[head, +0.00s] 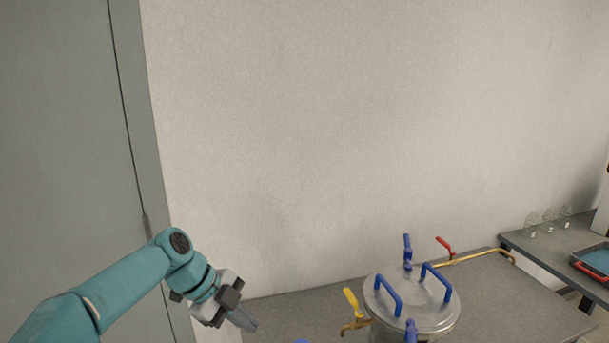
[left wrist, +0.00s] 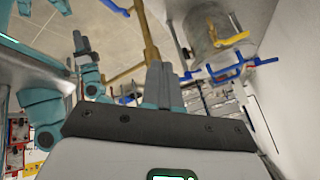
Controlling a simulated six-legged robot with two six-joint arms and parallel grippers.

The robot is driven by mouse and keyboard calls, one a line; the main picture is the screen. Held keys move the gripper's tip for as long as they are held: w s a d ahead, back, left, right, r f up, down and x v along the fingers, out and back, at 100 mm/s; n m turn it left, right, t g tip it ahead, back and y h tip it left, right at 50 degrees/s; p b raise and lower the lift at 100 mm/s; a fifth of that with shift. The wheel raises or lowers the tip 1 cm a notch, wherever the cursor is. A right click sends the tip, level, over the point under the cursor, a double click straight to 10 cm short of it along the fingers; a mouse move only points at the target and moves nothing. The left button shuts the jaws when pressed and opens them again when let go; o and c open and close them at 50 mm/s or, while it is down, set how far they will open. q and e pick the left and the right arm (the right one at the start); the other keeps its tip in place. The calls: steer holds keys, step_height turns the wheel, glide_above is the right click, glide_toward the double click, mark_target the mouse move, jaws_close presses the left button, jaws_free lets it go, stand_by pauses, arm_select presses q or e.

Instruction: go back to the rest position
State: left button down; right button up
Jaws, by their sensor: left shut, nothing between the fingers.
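My left gripper (head: 243,320) hangs at the lower left of the head view, in front of the wall and left of the steel vessel. Its fingers (left wrist: 160,84) are together in the left wrist view, with nothing between them. The gripper is apart from the vessel. At the upper left of the left wrist view is another teal arm of mine, with what looks like my right gripper (left wrist: 81,42). It is too small there to tell its jaws. The right gripper does not show in the head view.
A lidded steel vessel (head: 427,312) with blue handles stands on a grey bench (head: 505,293). A yellow-handled valve (head: 353,304) and a red-handled valve (head: 446,247) flank it. A grey door (head: 70,130) is at left.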

arm_select(q)
steer(key=s+f+n+y+b, duration=0.15)
steer(key=f+n, duration=0.25)
steer(key=f, duration=0.6)
steer(key=s+f+n+b, duration=0.2)
steer(key=s+f+n, duration=0.15)
steer(key=f, duration=0.65)
steer(key=s+f+n+y+b, duration=0.15)
steer(key=f+n, duration=0.35)
steer(key=f, duration=0.5)
steer(key=s+f+n+b, duration=0.2)
steer(key=s+f+n, duration=0.4)
steer(key=s, duration=0.5)
steer(key=s+f+n+b, duration=0.2)
steer(key=s+f+n, duration=0.5)
steer(key=s+f, duration=0.2)
steer(key=shift+s+g, duration=0.3)
steer(key=shift+s, duration=0.9)
steer(key=shift+a, duration=0.1)
steer(key=shift+w, duration=0.1)
